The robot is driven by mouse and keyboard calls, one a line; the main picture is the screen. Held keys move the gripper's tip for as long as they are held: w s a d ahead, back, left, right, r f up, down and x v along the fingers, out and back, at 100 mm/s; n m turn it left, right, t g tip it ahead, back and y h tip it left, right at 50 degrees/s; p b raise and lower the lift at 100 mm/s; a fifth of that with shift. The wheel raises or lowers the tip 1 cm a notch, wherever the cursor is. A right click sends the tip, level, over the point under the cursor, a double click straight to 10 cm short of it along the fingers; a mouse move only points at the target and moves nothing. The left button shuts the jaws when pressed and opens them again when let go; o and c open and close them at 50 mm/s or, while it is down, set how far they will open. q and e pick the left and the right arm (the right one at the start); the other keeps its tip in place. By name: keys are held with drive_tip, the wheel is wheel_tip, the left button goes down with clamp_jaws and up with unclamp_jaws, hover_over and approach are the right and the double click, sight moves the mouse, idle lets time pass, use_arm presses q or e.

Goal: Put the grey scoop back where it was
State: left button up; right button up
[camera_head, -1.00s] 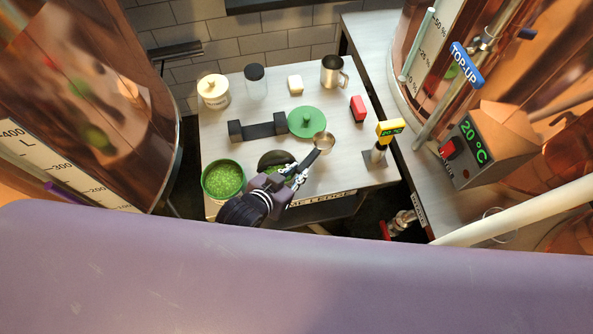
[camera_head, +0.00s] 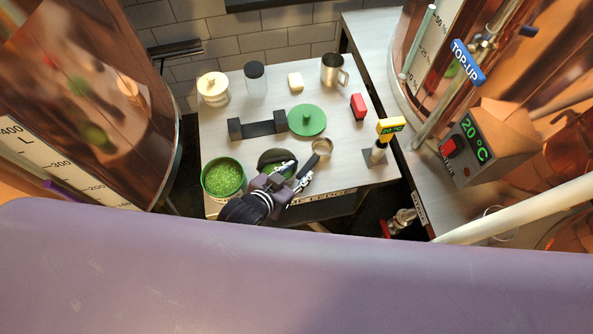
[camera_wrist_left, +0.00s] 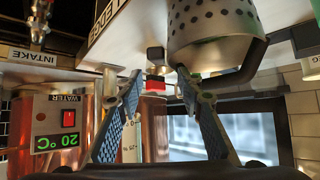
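The grey scoop (camera_head: 321,147) has a round metal cup and a black handle slanting down toward my left gripper. It appears to lie on the table at the right of a dark-rimmed basket (camera_head: 265,159) holding green pellets. My left gripper (camera_head: 297,174) is open at the handle's near end, its fingers spread. In the left wrist view the gripper (camera_wrist_left: 158,82) is open with nothing clasped. A small black end, probably the handle (camera_wrist_left: 155,54), shows beyond the fingertips. The perforated metal basket (camera_wrist_left: 212,32) is close beside one finger. My right gripper is not in view.
A green pellet tin (camera_head: 223,180) stands left of the basket. Behind are a black cradle (camera_head: 258,129), a green lid (camera_head: 307,120) and a red block (camera_head: 358,106). A yellow-topped display stand (camera_head: 391,126) is at right. A steel mug (camera_head: 332,70) stands at the back.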

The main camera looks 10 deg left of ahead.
use_arm(q)
drive_tip(key=shift+r, duration=0.15)
drive_tip(key=v, duration=1.2)
drive_tip(key=shift+r+b, duration=0.35)
drive_tip(key=shift+r, duration=0.15)
idle(0.4)
drive_tip(key=shift+w, duration=0.1)
